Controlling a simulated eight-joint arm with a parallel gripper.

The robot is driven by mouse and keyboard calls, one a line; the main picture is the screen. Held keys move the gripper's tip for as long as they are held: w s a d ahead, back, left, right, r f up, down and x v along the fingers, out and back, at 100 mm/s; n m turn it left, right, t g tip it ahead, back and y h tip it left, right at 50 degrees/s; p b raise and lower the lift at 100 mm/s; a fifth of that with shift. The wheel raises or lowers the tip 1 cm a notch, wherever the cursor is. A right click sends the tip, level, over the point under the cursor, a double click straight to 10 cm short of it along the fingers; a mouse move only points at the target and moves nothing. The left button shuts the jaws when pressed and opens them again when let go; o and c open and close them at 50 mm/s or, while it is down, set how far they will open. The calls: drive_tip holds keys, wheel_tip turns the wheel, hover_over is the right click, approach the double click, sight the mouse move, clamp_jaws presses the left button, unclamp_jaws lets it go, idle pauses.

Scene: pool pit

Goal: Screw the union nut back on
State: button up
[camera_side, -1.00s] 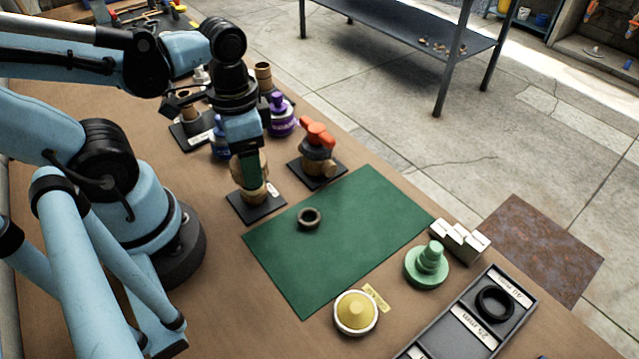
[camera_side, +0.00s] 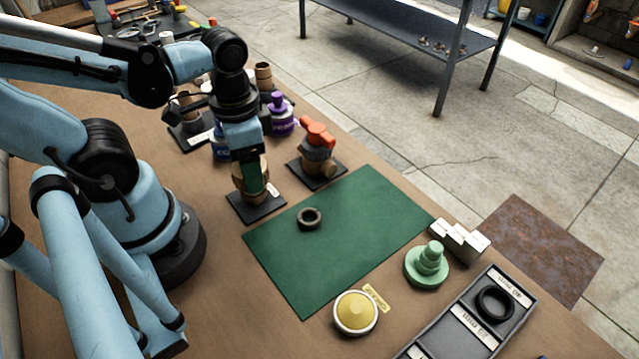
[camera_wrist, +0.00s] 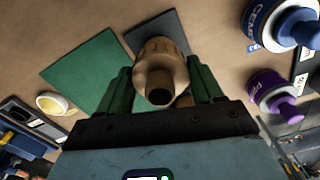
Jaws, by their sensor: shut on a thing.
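The tan union nut (camera_wrist: 160,58) is between the two green fingers of my gripper (camera_wrist: 157,90) in the wrist view. My gripper (camera_side: 252,178) is shut on it and points straight down. In the side view the tan union fitting (camera_side: 239,186) stands upright on a dark square base (camera_side: 254,208), right under my gripper. The fingers hide part of the nut and the fitting. I cannot tell how far the nut sits on its thread. A dark ring (camera_side: 309,218) lies on the green mat (camera_side: 345,245).
A valve with an orange handle (camera_side: 318,135) stands close on the right. A purple-capped container (camera_side: 281,115) and other fittings stand behind. A yellow-lidded tub (camera_side: 356,312), a green stepped piece (camera_side: 428,265) and a tray (camera_side: 470,325) are at the front right. Most of the mat is clear.

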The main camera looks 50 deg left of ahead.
drive_tip(key=shift+f, duration=1.4)
idle(2.5)
drive_tip(key=o, duration=1.1)
drive_tip(key=shift+o, duration=0.5)
drive_tip(key=shift+r, duration=3)
drive_tip(key=shift+c, duration=0.2)
